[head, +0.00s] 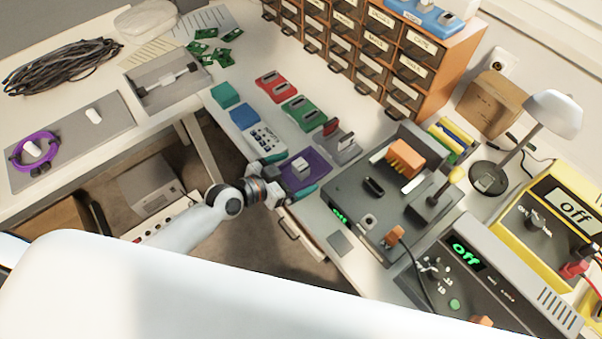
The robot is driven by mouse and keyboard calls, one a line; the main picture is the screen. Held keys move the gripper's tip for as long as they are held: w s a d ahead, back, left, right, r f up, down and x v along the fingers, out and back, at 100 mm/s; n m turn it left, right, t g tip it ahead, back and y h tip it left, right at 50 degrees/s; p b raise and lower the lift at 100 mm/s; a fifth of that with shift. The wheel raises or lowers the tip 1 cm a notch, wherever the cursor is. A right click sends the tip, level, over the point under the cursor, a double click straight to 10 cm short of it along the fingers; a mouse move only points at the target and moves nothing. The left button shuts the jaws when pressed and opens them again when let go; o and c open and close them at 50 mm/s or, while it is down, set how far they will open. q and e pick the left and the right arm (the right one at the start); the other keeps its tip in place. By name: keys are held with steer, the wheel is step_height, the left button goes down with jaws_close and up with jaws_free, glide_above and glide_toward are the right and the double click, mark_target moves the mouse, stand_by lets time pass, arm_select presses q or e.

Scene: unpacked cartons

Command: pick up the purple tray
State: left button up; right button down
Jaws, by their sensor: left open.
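The purple tray (316,161) is a small flat piece lying near the front edge of the bench, with a small light block on it. My left gripper (294,178) is open, and its fingers reach over the tray's left and front part. I cannot tell whether the fingers touch the tray. The gripper hides part of the tray's near side. My right gripper is not in view.
A grey soldering station (345,190) stands just right of the tray. A remote-like device (265,140), a blue block (243,116) and a grey holder (345,148) lie close by. A drawer cabinet (435,75) stands behind.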

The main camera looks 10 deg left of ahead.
arm_select(q)
steer(key=shift+w+d+f, duration=0.3)
steer(key=shift+w, duration=0.2)
steer(key=shift+s, duration=0.1)
steer(key=shift+r, duration=0.1)
steer(key=c, duration=1)
